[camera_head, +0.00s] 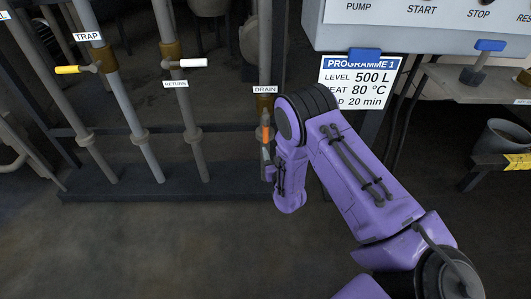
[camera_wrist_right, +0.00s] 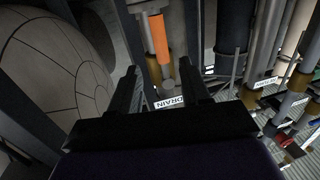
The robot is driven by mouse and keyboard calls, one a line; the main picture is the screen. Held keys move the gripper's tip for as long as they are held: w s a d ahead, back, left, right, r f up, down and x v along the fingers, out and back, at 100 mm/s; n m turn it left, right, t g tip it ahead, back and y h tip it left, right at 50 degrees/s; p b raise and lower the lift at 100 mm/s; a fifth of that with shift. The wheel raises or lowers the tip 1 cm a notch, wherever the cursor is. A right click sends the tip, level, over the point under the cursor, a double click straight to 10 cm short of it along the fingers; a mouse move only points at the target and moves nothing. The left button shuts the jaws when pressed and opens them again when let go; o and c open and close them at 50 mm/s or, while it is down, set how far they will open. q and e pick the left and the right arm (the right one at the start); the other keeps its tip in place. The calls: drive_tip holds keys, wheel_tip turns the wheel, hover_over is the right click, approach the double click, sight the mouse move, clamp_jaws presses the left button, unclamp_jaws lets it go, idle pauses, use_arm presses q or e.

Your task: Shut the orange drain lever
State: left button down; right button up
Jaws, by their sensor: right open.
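The orange drain lever (camera_head: 265,134) shows in the head view as a short, roughly upright piece, in line with its pipe and below the DRAIN label (camera_head: 265,89). My right arm partly hides the valve there. In the right wrist view the orange lever (camera_wrist_right: 159,38) lies just beyond the fingertips, between their lines. My right gripper (camera_wrist_right: 158,70) is open, with its two dark fingers apart and nothing seen held between them. In the head view the right gripper (camera_head: 268,166) is small and partly hidden by my purple wrist. My left gripper is out of view.
A yellow lever (camera_head: 67,69) under the TRAP label and a white lever (camera_head: 193,63) above the RETURN label sit on pipes to the left. A control box with a programme card (camera_head: 358,82) stands right. A shelf and bucket (camera_head: 502,137) are far right. The floor in front is clear.

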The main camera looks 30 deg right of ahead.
sight(266, 134)
drive_tip(key=b+x, duration=0.3)
drive_tip(key=x, duration=0.7)
drive_tip(key=shift+r, duration=0.2)
drive_tip(key=shift+w+d+r, duration=0.15)
drive_tip(key=shift+w+d, duration=0.05)
drive_tip(key=shift+w, duration=0.4)
clamp_jaws()
